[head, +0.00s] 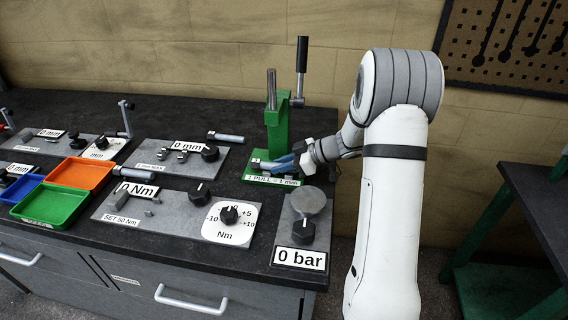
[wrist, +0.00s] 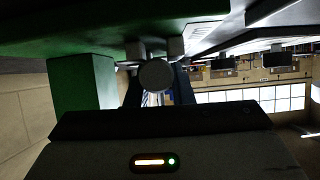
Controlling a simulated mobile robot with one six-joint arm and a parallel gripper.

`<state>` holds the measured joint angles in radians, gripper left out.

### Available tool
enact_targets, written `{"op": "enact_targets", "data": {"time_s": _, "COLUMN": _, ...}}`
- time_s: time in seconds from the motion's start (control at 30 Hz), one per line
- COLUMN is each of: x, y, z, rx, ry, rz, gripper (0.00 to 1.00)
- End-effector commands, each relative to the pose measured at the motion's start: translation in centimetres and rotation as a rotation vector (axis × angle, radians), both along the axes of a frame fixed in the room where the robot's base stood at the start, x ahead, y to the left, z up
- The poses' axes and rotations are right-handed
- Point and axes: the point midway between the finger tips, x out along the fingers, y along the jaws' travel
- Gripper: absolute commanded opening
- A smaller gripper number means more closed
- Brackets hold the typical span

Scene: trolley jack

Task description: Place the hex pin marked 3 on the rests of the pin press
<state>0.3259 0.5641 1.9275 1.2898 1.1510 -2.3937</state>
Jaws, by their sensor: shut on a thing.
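The green pin press (head: 278,130) stands at the back right of the bench, with an upright lever and a base plate labelled "PULL = 1 mm". In the wrist view, which appears upside down, the pin's round grey end (wrist: 157,74) shows between the fingers (wrist: 158,98). Two grey blocks (wrist: 135,51), likely the rests, are close to the pin; I cannot tell whether it touches them. The mark 3 is not readable. The press's green column (wrist: 80,85) is beside my gripper.
Two other bolt-like pins lie on the bench, one behind the mm plate (head: 225,137) and one near the orange tray (head: 135,174). The 0 bar gauge plate (head: 300,259) and Nm plate (head: 170,220) are in front. A black-topped table stands at right.

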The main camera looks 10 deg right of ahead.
Motion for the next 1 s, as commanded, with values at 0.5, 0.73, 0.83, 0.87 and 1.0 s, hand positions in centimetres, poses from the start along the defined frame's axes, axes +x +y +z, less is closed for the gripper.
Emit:
{"op": "enact_targets", "data": {"time_s": 0.5, "x": 0.02, "y": -0.07, "z": -0.28, "rx": 0.0, "ry": 0.0, "rz": -0.001, "gripper": 0.27}}
{"op": "enact_targets", "data": {"time_s": 0.73, "x": 0.02, "y": -0.1, "z": -0.28, "rx": 0.0, "ry": 0.0, "rz": -0.002, "gripper": 0.43}}
{"op": "enact_targets", "data": {"time_s": 0.83, "x": 0.01, "y": -0.11, "z": -0.29, "rx": 0.0, "ry": 0.0, "rz": -0.002, "gripper": 0.43}}
{"op": "enact_targets", "data": {"time_s": 0.87, "x": 0.01, "y": -0.11, "z": -0.29, "rx": 0.0, "ry": 0.0, "rz": -0.002, "gripper": 0.43}}
{"op": "enact_targets", "data": {"time_s": 1.0, "x": 0.01, "y": -0.12, "z": -0.08, "rx": 0.0, "ry": 0.001, "rz": -0.003, "gripper": 0.43}}
